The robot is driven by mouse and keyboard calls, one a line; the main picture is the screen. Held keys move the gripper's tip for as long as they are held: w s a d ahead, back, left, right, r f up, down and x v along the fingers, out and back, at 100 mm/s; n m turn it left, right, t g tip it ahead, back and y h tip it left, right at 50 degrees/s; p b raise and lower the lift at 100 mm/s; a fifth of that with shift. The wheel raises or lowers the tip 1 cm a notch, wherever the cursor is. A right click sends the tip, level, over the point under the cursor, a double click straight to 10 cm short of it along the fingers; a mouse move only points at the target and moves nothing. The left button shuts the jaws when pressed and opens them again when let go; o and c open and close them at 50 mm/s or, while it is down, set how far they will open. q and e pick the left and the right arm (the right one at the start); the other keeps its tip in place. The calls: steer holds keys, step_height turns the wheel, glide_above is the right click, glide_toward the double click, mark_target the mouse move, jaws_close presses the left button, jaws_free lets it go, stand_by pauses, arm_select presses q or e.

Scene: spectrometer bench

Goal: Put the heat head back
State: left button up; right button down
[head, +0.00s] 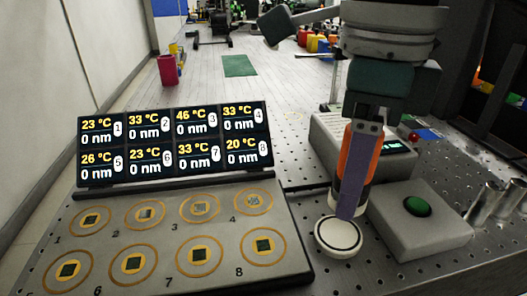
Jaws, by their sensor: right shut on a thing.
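My right gripper (353,198) points down at the right of the bench. It is shut on the heat head (347,150), an orange body with a pale part lower down. A purple-grey finger covers much of the heat head. Directly below is a round white disc-shaped rest (337,238) with a dark ring. The heat head's lower end is at the rest's far edge in the picture; I cannot tell whether they touch. My left gripper is not in view.
A grey box with a green button (417,206) stands close right of the rest. A numbered sample plate (185,270) lies left, with a temperature display (175,145) behind it. A grey instrument (325,130) stands behind the gripper. Metal cylinders (483,200) stand far right.

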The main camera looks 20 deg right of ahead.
mark_target(338, 233)
step_height(338, 233, down, 5)
steer(key=shift+r, duration=0.15)
steer(key=shift+f+b, duration=0.2)
steer(key=shift+b, duration=0.2)
steer(key=shift+c, duration=1.8)
jaws_free()
